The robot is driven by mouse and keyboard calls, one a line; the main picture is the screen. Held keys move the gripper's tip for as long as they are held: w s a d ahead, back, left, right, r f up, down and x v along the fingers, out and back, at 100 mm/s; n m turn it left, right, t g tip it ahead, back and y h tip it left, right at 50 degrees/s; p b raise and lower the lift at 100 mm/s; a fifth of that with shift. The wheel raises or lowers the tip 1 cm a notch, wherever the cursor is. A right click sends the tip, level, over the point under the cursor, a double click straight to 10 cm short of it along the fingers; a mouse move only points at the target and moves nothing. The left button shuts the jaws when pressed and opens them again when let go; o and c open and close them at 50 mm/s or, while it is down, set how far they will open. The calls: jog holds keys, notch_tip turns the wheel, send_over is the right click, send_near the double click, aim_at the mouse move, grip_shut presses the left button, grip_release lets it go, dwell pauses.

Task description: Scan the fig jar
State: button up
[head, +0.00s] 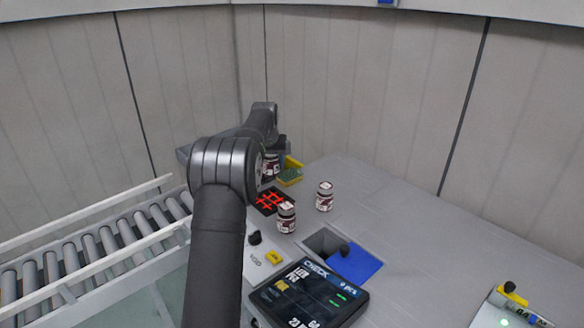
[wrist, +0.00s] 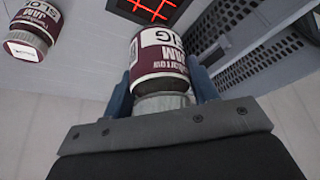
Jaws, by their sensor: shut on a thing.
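My gripper (wrist: 160,90) is shut on a jar with a maroon and white label (wrist: 158,48). In the wrist view its fingers are on both sides of the jar; the label text is upside down, with "JAM" legible and the word beside it seeming to be "FIG". In the head view the held jar (head: 270,168) is partly hidden by my arm, just behind the scanner. The scanner (head: 268,201) is a dark square plate with a glowing red grid; the grid also shows at the top of the wrist view (wrist: 150,8).
Two similar jars stand on the grey table, one (head: 286,218) beside the scanner and one (head: 324,197) farther right. A yellow tray (head: 290,178) is behind. A check screen (head: 310,292), a square opening and a blue panel (head: 355,264) are in front. A roller conveyor (head: 90,245) runs left.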

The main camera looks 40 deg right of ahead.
jog(key=shift+w+a, duration=0.15)
jog(key=shift+w, duration=0.25)
jog(key=shift+f, duration=4.25)
jog(key=shift+r, duration=0.2)
jog(key=shift+r, duration=2.1)
